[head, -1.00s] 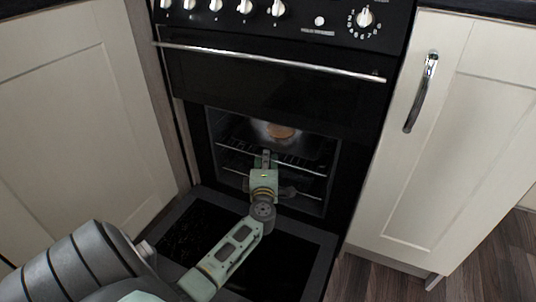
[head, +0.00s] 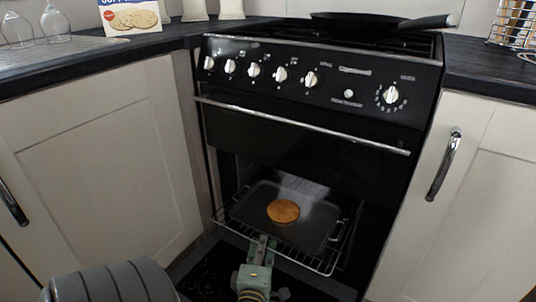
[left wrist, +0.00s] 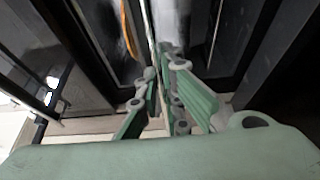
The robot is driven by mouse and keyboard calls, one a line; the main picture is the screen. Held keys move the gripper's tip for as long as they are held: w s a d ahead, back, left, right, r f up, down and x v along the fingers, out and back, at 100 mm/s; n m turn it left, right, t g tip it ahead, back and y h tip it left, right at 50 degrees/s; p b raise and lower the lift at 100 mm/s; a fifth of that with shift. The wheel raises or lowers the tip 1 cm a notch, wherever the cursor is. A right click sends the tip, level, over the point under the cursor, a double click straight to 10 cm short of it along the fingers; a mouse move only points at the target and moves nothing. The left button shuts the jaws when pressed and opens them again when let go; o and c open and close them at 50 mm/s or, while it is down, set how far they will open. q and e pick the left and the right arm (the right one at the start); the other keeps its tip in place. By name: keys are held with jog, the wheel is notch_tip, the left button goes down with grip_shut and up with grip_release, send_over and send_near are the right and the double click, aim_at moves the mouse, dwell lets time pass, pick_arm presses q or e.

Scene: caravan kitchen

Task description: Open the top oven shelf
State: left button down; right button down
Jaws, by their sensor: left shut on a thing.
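The top oven shelf (head: 312,262) is a wire rack, slid well out of the black oven (head: 300,135) in the head view. A dark tray (head: 250,205) with a round golden-brown item (head: 283,211) on it rests on the rack. My left gripper (head: 262,245) is shut on the front rail of the shelf, near its middle. In the left wrist view, the fingers (left wrist: 168,80) close around a thin rail. My right gripper is not in view.
The lowered oven door (head: 205,275) lies below the shelf. Pale cupboards stand at the left (head: 100,165) and right (head: 480,190). A frying pan (head: 375,22) is on the hob above.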

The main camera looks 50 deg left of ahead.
pick_arm(q)
jog(key=shift+s+d, duration=0.1)
dwell(0.3)
jog(key=c, duration=1.9)
grip_release()
jog(key=v, duration=1.2)
